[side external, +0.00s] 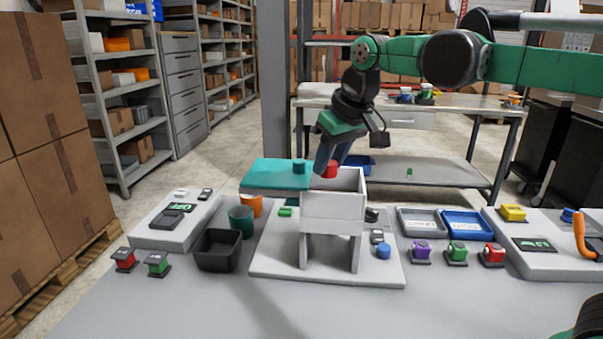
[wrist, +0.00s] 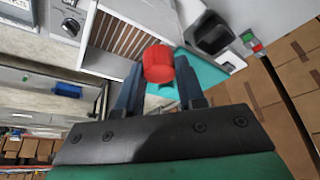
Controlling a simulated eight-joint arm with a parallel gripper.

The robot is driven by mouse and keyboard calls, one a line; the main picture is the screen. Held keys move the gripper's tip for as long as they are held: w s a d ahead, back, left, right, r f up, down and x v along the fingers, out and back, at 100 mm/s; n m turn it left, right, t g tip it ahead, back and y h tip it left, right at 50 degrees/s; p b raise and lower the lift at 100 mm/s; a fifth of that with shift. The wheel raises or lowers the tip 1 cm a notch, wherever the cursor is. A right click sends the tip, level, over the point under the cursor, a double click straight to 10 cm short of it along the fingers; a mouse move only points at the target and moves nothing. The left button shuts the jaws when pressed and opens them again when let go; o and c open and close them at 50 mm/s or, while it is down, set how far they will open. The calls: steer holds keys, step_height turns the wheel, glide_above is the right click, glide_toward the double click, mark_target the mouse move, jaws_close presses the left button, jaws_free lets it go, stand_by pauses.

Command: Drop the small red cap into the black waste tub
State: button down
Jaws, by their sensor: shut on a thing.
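The small red cap (side external: 330,169) is between the fingertips of my gripper (side external: 326,162), just above the grey open-topped box on legs (side external: 332,210). In the wrist view the red cap (wrist: 158,63) is held between the two dark fingers of my gripper (wrist: 157,76). The black waste tub (side external: 218,262) stands on the table, left of the box and lower than the cap. It also shows near the top of the wrist view (wrist: 210,33). What lies in the tub cannot be made out.
A teal panel (side external: 265,180) with a teal knob (side external: 299,166) sticks out left of the box, near the tub. Teal (side external: 241,220) and orange (side external: 251,205) cups stand behind the tub. Grey (side external: 422,222) and blue (side external: 467,224) trays and several coloured buttons lie to the right.

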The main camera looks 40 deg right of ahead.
mark_target(331, 163)
step_height(331, 163, up, 4)
steer(key=shift+r, duration=0.1)
steer(key=s+a+m+h, duration=0.1)
steer(key=s+a+m, duration=0.1)
steer(key=a, duration=0.8)
steer(key=s+a+m+h, duration=0.1)
steer(key=s+a+m, duration=0.1)
steer(key=a, duration=0.9)
steer(key=shift+m, duration=0.3)
steer(key=f, duration=1.9)
steer(key=shift+w+d+f, duration=0.3)
steer(key=shift+w+d, duration=0.05)
steer(key=w+d, duration=0.1)
steer(key=w, duration=0.3)
steer(key=w+d, duration=0.2)
steer(key=w, duration=0.2)
steer(key=w+d, duration=0.2)
steer(key=w, duration=0.2)
steer(key=shift+w+d, duration=0.1)
steer(key=shift+w, duration=0.25)
steer(key=w, duration=0.1)
steer(key=w+d, duration=0.1)
steer(key=w+f, duration=0.1)
steer(key=shift+w+d, duration=0.25)
steer(key=shift+w, duration=0.05)
steer(key=shift+f, duration=0.3)
steer(key=shift+f, duration=0.1)
